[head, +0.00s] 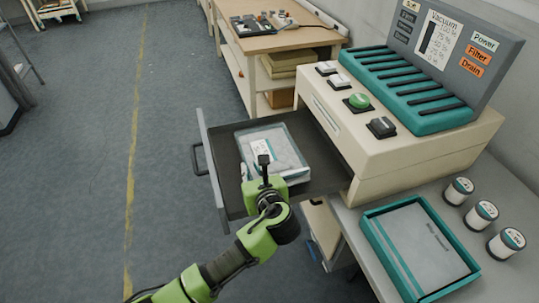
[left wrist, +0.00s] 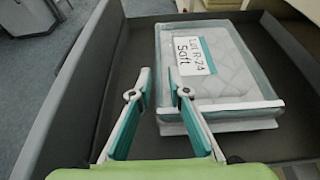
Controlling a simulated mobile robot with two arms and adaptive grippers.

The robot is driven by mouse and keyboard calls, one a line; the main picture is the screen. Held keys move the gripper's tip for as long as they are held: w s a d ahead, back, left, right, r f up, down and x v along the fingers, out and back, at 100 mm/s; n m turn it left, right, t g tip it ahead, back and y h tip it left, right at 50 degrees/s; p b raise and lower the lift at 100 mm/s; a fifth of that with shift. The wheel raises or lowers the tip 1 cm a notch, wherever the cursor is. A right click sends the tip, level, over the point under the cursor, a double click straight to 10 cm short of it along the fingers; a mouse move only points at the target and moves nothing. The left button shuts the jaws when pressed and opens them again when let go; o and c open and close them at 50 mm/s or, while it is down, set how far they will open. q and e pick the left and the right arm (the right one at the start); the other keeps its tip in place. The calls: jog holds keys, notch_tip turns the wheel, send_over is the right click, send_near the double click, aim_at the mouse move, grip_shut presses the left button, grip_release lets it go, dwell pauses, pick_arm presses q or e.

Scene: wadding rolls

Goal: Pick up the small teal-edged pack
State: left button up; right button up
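A clear pack (head: 286,147) of white quilted wadding with teal edging lies flat in the open drawer. In the left wrist view the pack (left wrist: 235,72) bears a white label reading "Lot R-24 Soft" and a teal strip. Another layer shows under its near edge; I cannot tell whether it is a second pack. My left gripper (head: 264,163) is over the drawer at the pack's near left side. In the left wrist view the left gripper (left wrist: 159,78) is open, its teal-lined fingers apart with nothing between them. The right fingertip overlaps the pack's left edge in view; contact is unclear.
The dark drawer (head: 229,187) is pulled out, with raised walls around the pack. A cream machine (head: 415,150) with buttons stands to the right. A teal-rimmed tray (head: 385,249) and white rolls (head: 481,214) are on the grey counter.

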aim_at(245, 160)
pick_arm(q)
jog(key=shift+w+a+f, duration=0.25)
jog(key=shift+w, duration=0.25)
jog(key=x, duration=0.3)
jog(key=shift+w+a+f+p, duration=0.1)
jog(key=shift+w+f+p, duration=0.05)
jog(key=shift+p, duration=0.2)
jog(key=shift+w+a+f, duration=0.1)
jog(key=shift+w+f, duration=0.15)
jog(key=shift+w, duration=0.15)
pick_arm(e)
jog(key=shift+w+a+r, duration=0.2)
jog(key=shift+w+r, duration=0.05)
jog(key=shift+w, duration=0.2)
jog(key=shift+w+a+r, duration=0.2)
jog(key=shift+w, duration=0.25)
pick_arm(q)
jog(key=shift+s+r, duration=0.1)
pick_arm(e)
jog(key=shift+a, duration=0.1)
pick_arm(q)
grip_shut()
pick_arm(e)
jog(key=shift+s, duration=0.1)
